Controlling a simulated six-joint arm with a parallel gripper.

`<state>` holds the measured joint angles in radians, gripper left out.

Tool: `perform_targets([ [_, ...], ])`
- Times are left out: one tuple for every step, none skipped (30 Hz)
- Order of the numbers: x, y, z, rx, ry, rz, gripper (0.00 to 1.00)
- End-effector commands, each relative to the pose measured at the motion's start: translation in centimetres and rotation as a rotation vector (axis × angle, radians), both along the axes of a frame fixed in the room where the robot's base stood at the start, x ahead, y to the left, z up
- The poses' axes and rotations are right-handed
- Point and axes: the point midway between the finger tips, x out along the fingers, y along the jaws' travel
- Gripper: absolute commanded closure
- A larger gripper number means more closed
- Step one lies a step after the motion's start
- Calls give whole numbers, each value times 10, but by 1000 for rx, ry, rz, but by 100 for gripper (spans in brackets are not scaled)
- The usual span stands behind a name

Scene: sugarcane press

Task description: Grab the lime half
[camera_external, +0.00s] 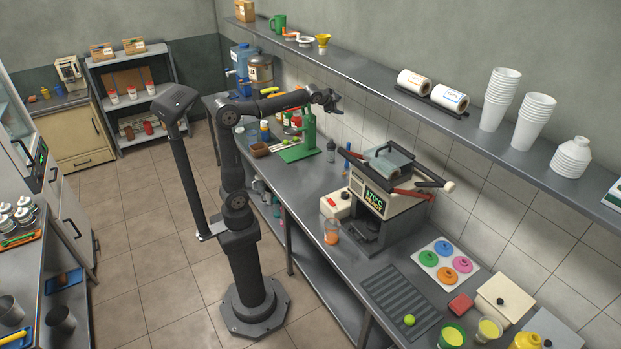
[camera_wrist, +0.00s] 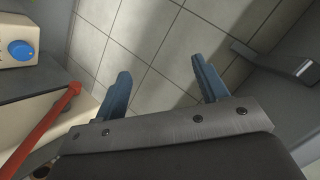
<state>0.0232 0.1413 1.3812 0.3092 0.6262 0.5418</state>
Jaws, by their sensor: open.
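A small bright green round thing, which looks like the lime half (camera_external: 409,320), lies near the front end of the dark ribbed mat (camera_external: 388,288) on the counter in the external view. Its cut face cannot be made out. My gripper (camera_external: 334,104) is high above the back part of the counter, far from it, near the tiled wall. In the wrist view my gripper (camera_wrist: 160,82) has its two blue fingers wide apart, with only wall tiles between them. The lime half does not show in the wrist view.
A sealing machine (camera_external: 385,205) with red handles stands on the counter between my gripper and the mat. A wall shelf (camera_external: 440,100) with cups (camera_external: 532,120) and rolls (camera_external: 449,97) runs above. A green press (camera_external: 306,135) stands below my arm. Colored lids (camera_external: 444,262) lie beside the mat.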

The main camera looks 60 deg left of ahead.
Motion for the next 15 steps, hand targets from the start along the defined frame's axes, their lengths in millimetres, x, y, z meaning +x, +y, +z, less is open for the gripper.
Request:
perform_targets([
  [-6,13,24,26,-21,0,34],
  [-10,19,35,39,-31,-4,34],
  [-15,26,49,61,-42,-8,34],
  [-18,31,59,75,-49,-12,34],
  [-22,36,68,89,-56,-14,34],
  [-27,41,81,108,-67,-18,34],
  [-30,45,90,121,-74,-21,34],
  [-34,49,98,135,-79,-23,34],
  [-40,54,109,153,-88,-27,34],
  [-44,57,118,167,-95,-31,34],
  [-47,59,125,178,-102,-35,34],
  [-45,51,132,183,-109,-59,34],
  [-42,40,135,179,-117,-83,34],
  [-40,32,140,176,-126,-102,34],
  [-38,20,146,173,-138,-128,34],
])
